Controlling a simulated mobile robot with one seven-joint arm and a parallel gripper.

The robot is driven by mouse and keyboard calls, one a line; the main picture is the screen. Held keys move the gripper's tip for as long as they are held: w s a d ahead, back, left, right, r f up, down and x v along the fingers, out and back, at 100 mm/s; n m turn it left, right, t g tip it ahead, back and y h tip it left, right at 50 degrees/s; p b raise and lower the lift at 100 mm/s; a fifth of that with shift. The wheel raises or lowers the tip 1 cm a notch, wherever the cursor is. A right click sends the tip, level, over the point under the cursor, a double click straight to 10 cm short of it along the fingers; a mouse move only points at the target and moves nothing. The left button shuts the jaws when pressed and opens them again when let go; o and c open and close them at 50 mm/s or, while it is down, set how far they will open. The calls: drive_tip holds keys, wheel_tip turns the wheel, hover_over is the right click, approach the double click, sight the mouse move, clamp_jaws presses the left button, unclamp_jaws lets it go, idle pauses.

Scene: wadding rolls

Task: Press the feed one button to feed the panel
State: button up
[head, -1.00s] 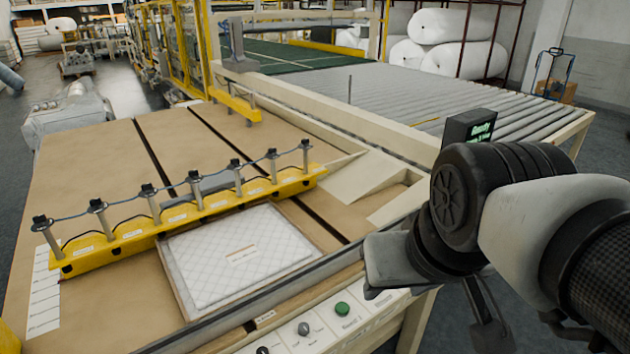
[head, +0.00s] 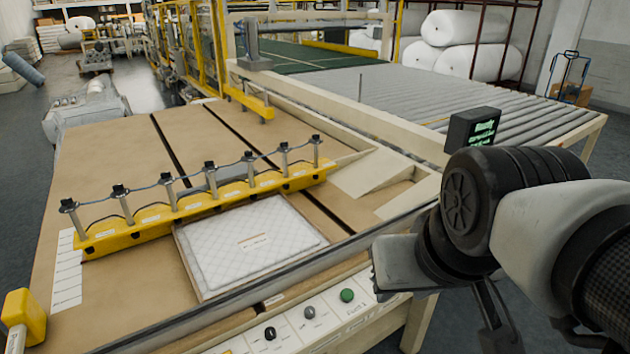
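A green button (head: 347,295) sits on the pale control strip (head: 318,334) along the table's front edge. The lettering under it is too small to read surely. A grey knob (head: 309,312) and a black knob (head: 270,333) are to its left. The white quilted panel (head: 250,240) lies flat in a shallow frame on the brown table, behind the strip. My gripper (head: 392,268) is at the right, just right of and a little above the green button in the picture, apart from it. Its fingers are not clear enough to tell open from shut.
A yellow bar (head: 200,204) with several upright posts spans the table behind the panel. A dark display box (head: 474,128) with green text stands behind my arm. A roller conveyor (head: 450,100) runs at the back right. A yellow object (head: 24,312) is at the lower left.

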clamp_jaws()
idle(1.4)
